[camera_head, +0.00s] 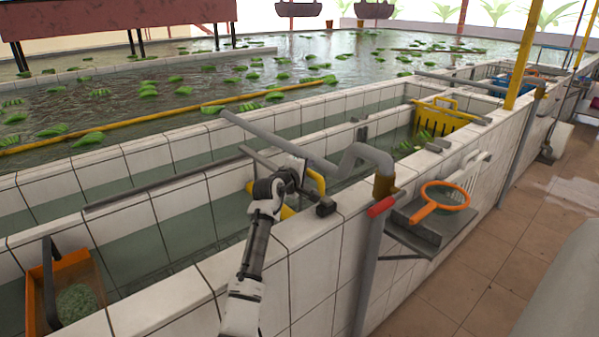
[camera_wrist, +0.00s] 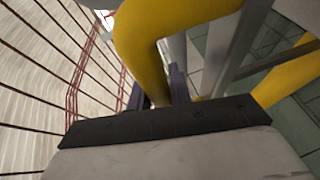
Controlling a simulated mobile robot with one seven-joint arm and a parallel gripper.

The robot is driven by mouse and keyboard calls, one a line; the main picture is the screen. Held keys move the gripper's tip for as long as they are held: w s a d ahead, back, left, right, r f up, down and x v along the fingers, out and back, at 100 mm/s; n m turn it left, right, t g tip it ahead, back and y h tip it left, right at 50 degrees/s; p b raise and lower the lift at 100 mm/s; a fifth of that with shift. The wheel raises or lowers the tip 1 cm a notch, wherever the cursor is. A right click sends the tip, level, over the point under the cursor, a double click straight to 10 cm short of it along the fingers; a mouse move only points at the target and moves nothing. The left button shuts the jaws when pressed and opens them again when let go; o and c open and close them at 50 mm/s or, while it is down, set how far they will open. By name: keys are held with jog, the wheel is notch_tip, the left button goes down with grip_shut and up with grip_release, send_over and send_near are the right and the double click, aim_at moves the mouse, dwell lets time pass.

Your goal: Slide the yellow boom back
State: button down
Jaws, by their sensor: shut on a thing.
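The yellow boom (camera_head: 150,121) is a long thin pole lying across the water of the large pool, with green leaves floating on both sides. My gripper (camera_head: 298,184) is low over the tiled wall in front, well apart from that pole. It is beside a yellow curved tube (camera_head: 317,181), partly hidden by my wrist. In the wrist view a thick bent yellow tube (camera_wrist: 133,38) runs right at the dark fingers (camera_wrist: 170,90), and my gripper appears shut on it. The exact contact is hidden behind my gripper body.
Grey pipes (camera_head: 365,155) and a dark bar (camera_head: 262,160) run close around my gripper. An orange box (camera_head: 77,268) stands at left. A yellow crate (camera_head: 458,119) and an orange-rimmed net (camera_head: 445,196) are to the right. The tiled floor (camera_head: 480,270) at right is clear.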

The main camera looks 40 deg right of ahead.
jog(key=shift+d+r, duration=0.15)
jog(key=shift+d, duration=0.35)
jog(key=c, duration=1.7)
grip_release()
jog(key=o, duration=0.4)
jog(key=shift+d, duration=0.25)
jog(key=shift+a, duration=0.1)
jog(key=shift+a, duration=0.15)
jog(key=b+v, duration=0.3)
jog(key=v, duration=1)
jog(key=shift+a, duration=0.2)
jog(key=shift+s+r, duration=0.1)
jog(key=shift+s, duration=0.05)
